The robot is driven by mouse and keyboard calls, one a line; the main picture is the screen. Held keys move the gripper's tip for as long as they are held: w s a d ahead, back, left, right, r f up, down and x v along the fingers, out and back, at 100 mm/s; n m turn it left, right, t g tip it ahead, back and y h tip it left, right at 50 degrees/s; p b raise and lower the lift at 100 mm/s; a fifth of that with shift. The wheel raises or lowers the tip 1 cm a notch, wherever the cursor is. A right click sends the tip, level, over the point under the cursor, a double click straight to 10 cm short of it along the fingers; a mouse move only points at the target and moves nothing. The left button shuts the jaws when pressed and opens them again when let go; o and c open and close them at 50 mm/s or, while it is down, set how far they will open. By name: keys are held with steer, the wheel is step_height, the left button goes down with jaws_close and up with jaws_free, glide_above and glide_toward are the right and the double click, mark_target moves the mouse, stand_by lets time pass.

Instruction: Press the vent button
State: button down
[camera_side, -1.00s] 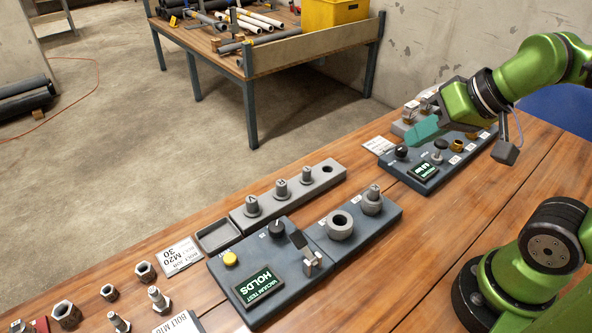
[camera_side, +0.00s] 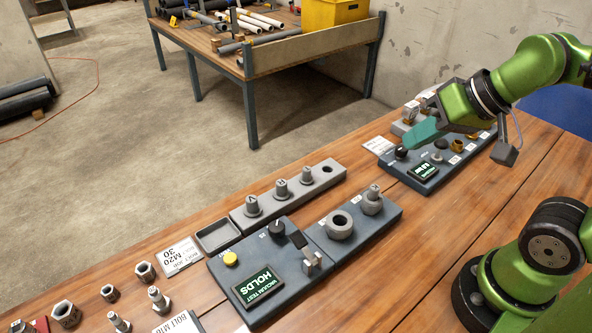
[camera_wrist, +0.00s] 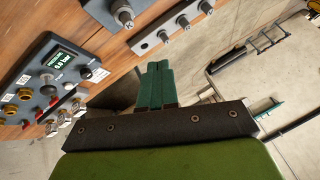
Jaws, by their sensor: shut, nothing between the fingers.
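My gripper (camera_side: 411,143) has teal fingers, which are closed together and empty. In the side view it is over the far blue-grey panel (camera_side: 417,187), with its tips close to a black knob (camera_side: 401,152); whether they touch cannot be told. In the wrist view the fingers (camera_wrist: 158,68) point up the picture, with the panel's lit display (camera_wrist: 58,62) to the left. A yellow button (camera_side: 230,258) stands on the near vacuum test panel, whose display (camera_side: 259,286) reads HOLDS. The button labels are too small to read, so which one is the vent button is unclear.
Nuts (camera_side: 146,271) and bolts (camera_side: 158,299) lie at the near left. Bare wood (camera_side: 420,255) is free in front of the panels.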

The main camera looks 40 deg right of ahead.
step_height(320, 180, down, 2)
steer(key=a+n+g, duration=0.2)
steer(key=a, duration=0.1)
steer(key=m+t, duration=0.4)
steer(key=m, duration=1.9)
glide_above(233, 261)
step_height(233, 261, down, 7)
steer(key=shift+f, duration=0.2)
steer(key=shift+f, duration=4.45)
